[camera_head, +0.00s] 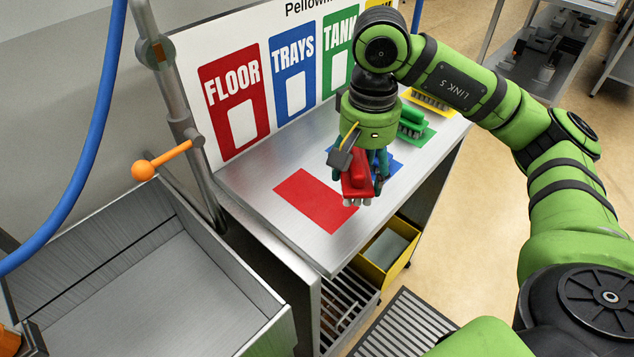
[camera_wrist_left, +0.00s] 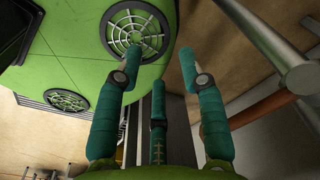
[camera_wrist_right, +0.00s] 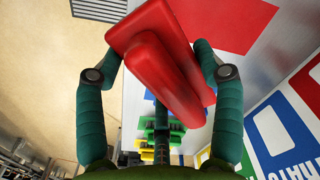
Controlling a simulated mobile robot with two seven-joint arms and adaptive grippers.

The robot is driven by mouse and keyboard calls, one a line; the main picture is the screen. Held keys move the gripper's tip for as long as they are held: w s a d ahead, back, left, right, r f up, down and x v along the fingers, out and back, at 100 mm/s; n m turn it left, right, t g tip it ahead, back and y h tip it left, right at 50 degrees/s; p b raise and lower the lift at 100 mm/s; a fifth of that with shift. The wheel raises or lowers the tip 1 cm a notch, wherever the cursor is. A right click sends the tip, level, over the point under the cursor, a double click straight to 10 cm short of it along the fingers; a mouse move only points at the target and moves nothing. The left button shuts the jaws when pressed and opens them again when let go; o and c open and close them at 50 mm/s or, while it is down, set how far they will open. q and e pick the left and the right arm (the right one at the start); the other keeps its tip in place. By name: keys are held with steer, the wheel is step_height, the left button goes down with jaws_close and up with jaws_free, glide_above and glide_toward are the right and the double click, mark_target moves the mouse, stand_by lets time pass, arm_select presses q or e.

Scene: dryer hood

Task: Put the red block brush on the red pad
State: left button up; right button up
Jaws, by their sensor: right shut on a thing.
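The red block brush (camera_head: 357,182) is held in my right gripper (camera_head: 362,172), bristles down. In the head view it overlaps the right corner of the red pad (camera_head: 308,198); the height of its bristles above the bench is hard to tell. In the right wrist view the red brush (camera_wrist_right: 165,65) lies between the two fingers of my right gripper (camera_wrist_right: 155,72), slightly tilted in the picture. The bare red pad (camera_wrist_right: 228,20) shows beyond it, to the upper right. My left gripper (camera_wrist_left: 168,65) shows only in the left wrist view, open and empty.
A blue pad (camera_head: 394,168) lies beside the brush, partly hidden by my gripper. A green brush (camera_head: 412,117) sits on a green pad farther back, with yellow beyond. A label board (camera_head: 270,60) stands behind the bench. A sink (camera_head: 150,270) with an orange-handled pipe is at left.

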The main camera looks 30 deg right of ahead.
steer(key=p, duration=0.2)
glide_toward(320, 200)
steer(key=shift+s+d+f, duration=0.4)
steer(key=shift+s+f, duration=0.2)
steer(key=shift+s, duration=0.05)
steer(key=shift+w+a+f, duration=0.2)
steer(key=shift+w+f, duration=0.15)
steer(key=shift+f, duration=0.1)
steer(key=shift+w+a+f, duration=0.2)
steer(key=shift+w+f, duration=0.1)
steer(key=shift+f, duration=0.15)
step_height(320, 200, down, 3)
steer(key=shift+f+p, duration=0.1)
steer(key=shift+p, duration=0.75)
steer(key=shift+f, duration=0.1)
steer(key=shift+f+b, duration=0.2)
steer(key=shift+b, duration=0.15)
steer(key=o, duration=1)
arm_select(q)
steer(key=r, duration=0.3)
steer(key=shift+w+d+r, duration=0.15)
steer(key=shift+w+r, duration=0.05)
steer(key=shift+r, duration=0.15)
